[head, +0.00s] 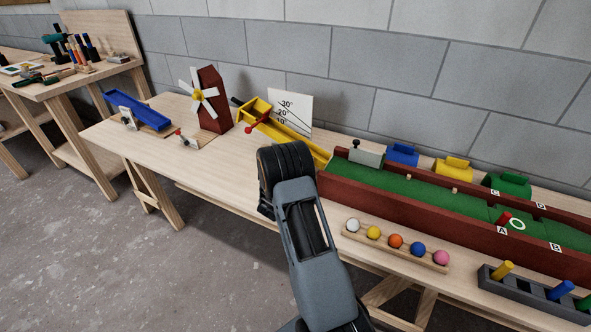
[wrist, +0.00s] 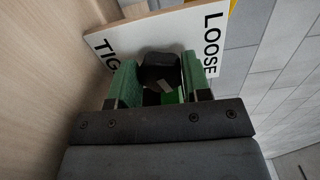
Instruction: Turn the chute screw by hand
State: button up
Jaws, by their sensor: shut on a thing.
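In the wrist view, my gripper (wrist: 157,82) has its two green-padded fingers on either side of a black knob (wrist: 160,68), the chute screw, and is shut on it. Behind the knob is a white card (wrist: 139,39) lettered LOOSE at the right; its left word is partly hidden and begins TIG. In the head view, the yellow chute (head: 309,148) slopes down to the right towards the green course, in front of a white angle board (head: 298,108). My dark arm covers the area in front of the chute, so fingers and screw are hidden there.
A red windmill (head: 210,105) stands left of the chute. A rack of coloured balls (head: 397,244) and a grey peg block (head: 530,291) lie at the front right. The red-walled green course (head: 400,180) fills the right side. The bench's left front is mostly clear.

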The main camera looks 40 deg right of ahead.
jog(key=n+p, duration=0.2)
jog(key=n, duration=0.2)
jog(key=shift+s+d+p, duration=0.1)
jog(key=shift+d+p, duration=0.05)
jog(key=shift+p, duration=0.25)
jog(key=shift+n+p, duration=0.6)
jog(key=shift+n, duration=0.6)
jog(key=shift+f+n, duration=0.1)
jog(key=shift+n, duration=0.2)
jog(key=o, duration=0.6)
jog(key=shift+d, duration=0.1)
jog(key=o, duration=0.3)
jog(key=shift+a, duration=0.2)
jog(key=p+v, duration=0.1)
jog(key=v, duration=1.2)
jog(key=shift+s+a, duration=0.15)
jog(key=shift+a, duration=0.2)
